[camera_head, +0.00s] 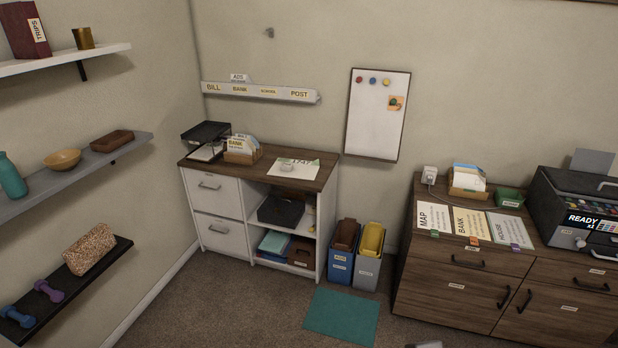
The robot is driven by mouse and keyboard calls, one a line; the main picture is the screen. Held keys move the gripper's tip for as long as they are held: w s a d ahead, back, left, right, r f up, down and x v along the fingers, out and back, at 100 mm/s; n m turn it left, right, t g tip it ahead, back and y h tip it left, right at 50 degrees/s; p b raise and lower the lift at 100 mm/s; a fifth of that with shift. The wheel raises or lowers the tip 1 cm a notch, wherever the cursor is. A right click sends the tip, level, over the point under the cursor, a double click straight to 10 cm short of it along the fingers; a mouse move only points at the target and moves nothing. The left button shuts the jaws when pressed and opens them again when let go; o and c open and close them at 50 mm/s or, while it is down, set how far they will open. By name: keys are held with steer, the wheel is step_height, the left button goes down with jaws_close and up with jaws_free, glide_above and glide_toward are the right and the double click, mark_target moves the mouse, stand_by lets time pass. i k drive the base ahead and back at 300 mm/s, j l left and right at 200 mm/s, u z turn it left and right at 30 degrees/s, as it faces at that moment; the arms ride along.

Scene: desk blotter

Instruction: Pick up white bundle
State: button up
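No thing is plainly a white bundle at this size. A small white object (287,166) lies on a white printed sheet (302,172) on top of the left cabinet, and it may be the bundle. White and coloured cards (468,178) stand upright in a wooden holder on the right cabinet. More cards (243,144) stand in a wooden holder on the left cabinet. My gripper does not show clearly. Only a sliver of something pale and dark (425,345) shows at the bottom edge, and I cannot tell what it is.
The left cabinet (222,216) and right cabinet (450,296) stand against the back wall, with blue and grey bins (341,267) between them. A teal mat (341,316) lies on the carpet. A black printer (578,212) stands at right. Shelves (70,62) line the left wall.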

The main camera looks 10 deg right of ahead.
mark_target(285, 166)
steer(key=i+l+u, duration=0.2)
steer(key=i, duration=0.3)
steer(key=i+u, duration=0.15)
steer(key=i, duration=0.4)
steer(key=i+u, duration=0.15)
steer(key=i, duration=0.45)
steer(key=i+u, duration=0.15)
steer(key=i, duration=0.4)
steer(key=i+l+u, duration=0.15)
steer(key=i, duration=0.4)
steer(key=i+l+u, duration=0.15)
steer(key=i, duration=0.4)
steer(key=l, duration=0.05)
